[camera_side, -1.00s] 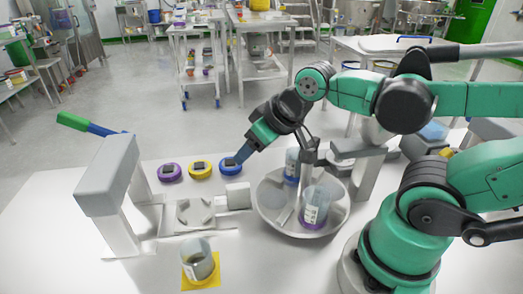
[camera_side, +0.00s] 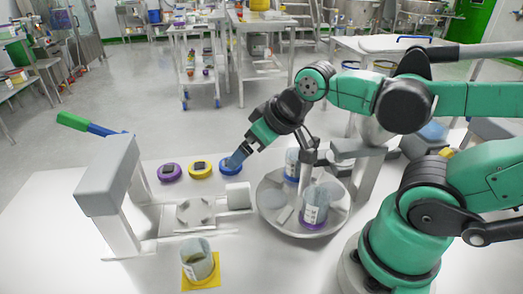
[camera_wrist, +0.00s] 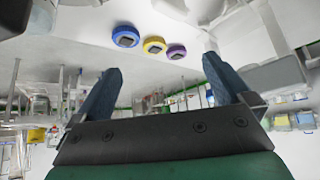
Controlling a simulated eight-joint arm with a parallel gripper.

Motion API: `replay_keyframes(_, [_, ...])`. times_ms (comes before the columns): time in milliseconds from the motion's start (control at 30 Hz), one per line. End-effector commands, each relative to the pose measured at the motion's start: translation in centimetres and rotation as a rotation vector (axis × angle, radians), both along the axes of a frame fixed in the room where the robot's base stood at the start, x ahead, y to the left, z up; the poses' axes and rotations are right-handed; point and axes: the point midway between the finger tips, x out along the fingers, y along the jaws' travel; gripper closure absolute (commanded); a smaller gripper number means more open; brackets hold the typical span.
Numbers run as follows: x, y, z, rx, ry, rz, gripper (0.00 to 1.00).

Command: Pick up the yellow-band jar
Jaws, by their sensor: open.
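A clear jar (camera_side: 197,261) with a whitish label stands upright on a yellow square mat (camera_side: 213,279) at the front of the table in the side view; yellow shows at its base. My gripper (camera_side: 235,161) is well behind and above it, beside the blue ring-shaped lid (camera_side: 228,168). In the wrist view my gripper (camera_wrist: 162,68) has its two blue fingers spread apart with nothing between them. The jar on the yellow mat cannot be made out in the wrist view.
Purple (camera_side: 169,172), yellow (camera_side: 200,170) and blue lids lie in a row. A round tray (camera_side: 275,222) holds a purple-band jar (camera_side: 316,210) and a blue-band jar (camera_side: 292,166). A grey press-like frame (camera_side: 108,178) stands left of a white fixture (camera_side: 180,218).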

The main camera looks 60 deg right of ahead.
Motion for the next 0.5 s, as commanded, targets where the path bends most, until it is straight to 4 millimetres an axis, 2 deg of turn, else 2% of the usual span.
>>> replay_keyframes(167, [0.5,1.7,-0.2,0.095,0.067,-0.083,0.02])
replay_keyframes(267, [1.1,4.0,-0.8,0.21,0.171,-0.223,0.02])
replay_keyframes(500, [1.2,11.1,-3.9,0.375,0.449,-0.718,0.02])
